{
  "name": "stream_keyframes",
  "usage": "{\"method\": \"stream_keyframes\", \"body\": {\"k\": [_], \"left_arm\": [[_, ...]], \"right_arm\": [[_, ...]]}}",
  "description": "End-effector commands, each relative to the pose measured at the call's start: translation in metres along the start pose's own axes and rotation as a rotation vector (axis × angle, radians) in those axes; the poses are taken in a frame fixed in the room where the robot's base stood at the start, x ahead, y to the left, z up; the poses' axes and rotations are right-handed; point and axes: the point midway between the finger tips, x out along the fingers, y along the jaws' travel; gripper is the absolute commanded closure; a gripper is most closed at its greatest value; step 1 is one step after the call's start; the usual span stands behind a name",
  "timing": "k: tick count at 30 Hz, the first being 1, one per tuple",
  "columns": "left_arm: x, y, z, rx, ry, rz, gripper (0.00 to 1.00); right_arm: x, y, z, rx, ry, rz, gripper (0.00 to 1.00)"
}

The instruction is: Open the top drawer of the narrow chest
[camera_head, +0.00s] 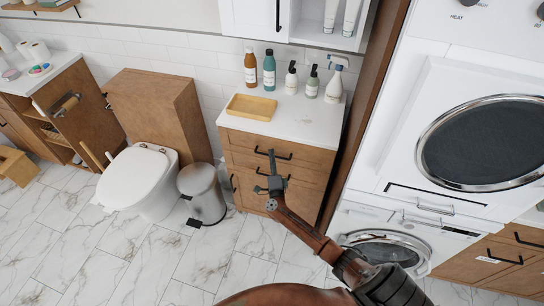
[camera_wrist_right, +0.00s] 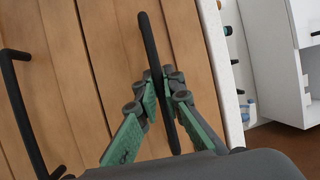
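The narrow chest (camera_head: 235,145) is a wooden cabinet with a white top, standing between the bin and the washer column. Its top drawer (camera_head: 238,141) looks flush with the front and has a black bar handle (camera_head: 284,156). My right gripper (camera_head: 272,155) is at this handle, its arm reaching up from the lower right. In the right wrist view, its green-padded fingers (camera_wrist_right: 162,88) sit on either side of the handle (camera_wrist_right: 149,38), close against it near its middle. A lower drawer's handle (camera_wrist_right: 16,95) shows at the left there. My left gripper is out of view.
A wooden tray (camera_head: 251,107) and several bottles (camera_head: 291,78) stand on the chest top. A metal bin (camera_head: 203,190) and a toilet (camera_head: 139,180) are to the left. The washer (camera_head: 385,245) is close on the right. Marble floor (camera_head: 150,265) is open in front.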

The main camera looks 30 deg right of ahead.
Motion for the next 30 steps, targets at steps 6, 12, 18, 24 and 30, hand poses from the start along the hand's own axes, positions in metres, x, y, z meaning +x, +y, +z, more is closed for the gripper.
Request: {"method": "stream_keyframes", "body": {"k": [6, 12, 18, 24, 30], "left_arm": [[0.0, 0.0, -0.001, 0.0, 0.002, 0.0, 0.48], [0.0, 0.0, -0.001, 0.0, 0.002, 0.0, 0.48], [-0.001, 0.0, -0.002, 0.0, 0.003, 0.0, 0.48], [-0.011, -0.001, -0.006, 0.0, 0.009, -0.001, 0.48], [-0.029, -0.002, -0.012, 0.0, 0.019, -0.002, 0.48]], "right_arm": [[0.0, 0.001, 0.0, 0.0, 0.0, 0.001, 1.0], [0.0, 0.001, 0.0, 0.0, 0.0, 0.001, 1.0], [-0.002, 0.0, 0.001, 0.0, 0.0, 0.002, 1.0], [-0.019, -0.004, 0.009, 0.002, -0.001, 0.005, 1.0], [-0.058, -0.014, 0.025, 0.005, -0.001, 0.008, 1.0]]}}
